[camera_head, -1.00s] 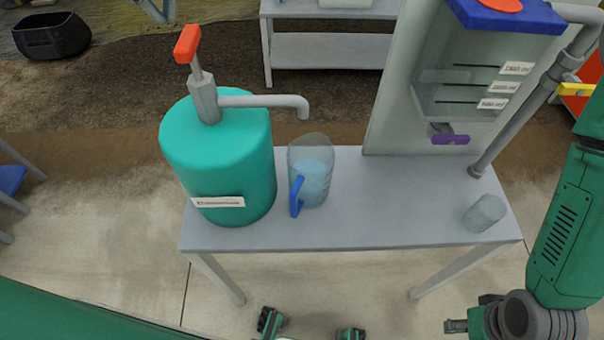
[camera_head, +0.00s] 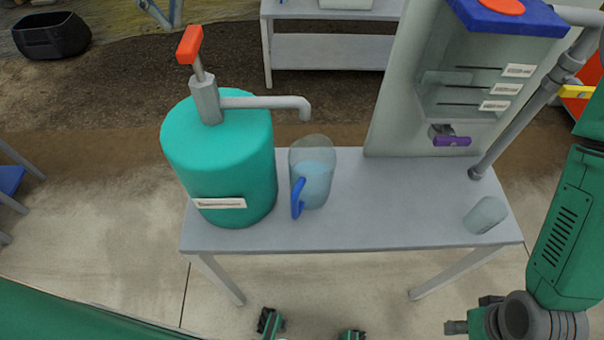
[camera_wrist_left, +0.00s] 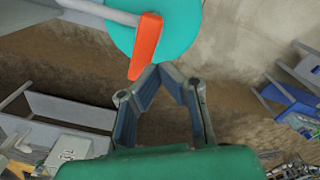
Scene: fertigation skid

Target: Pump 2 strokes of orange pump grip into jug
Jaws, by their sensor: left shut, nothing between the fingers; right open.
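The orange pump grip (camera_head: 190,45) stands raised on its rod above the teal drum (camera_head: 219,165). Its grey spout (camera_head: 266,102) reaches right, its end above the mouth of the clear jug (camera_head: 314,185). The jug has a blue handle and a bluish lower part, and stands upright beside the drum. In the left wrist view my left gripper (camera_wrist_left: 158,72) is shut and empty, its fingertips appearing just below the orange grip (camera_wrist_left: 146,47); a gap cannot be judged. In the head view, what seems to be my right gripper (camera_head: 470,314) is open and empty at lower right, partly hidden.
A grey table (camera_head: 380,222) carries drum and jug. A small clear cup (camera_head: 485,215) stands at its right end. Behind are a pale tank panel with a purple valve handle (camera_head: 452,141) and a grey pipe (camera_head: 527,110). The table's middle is free.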

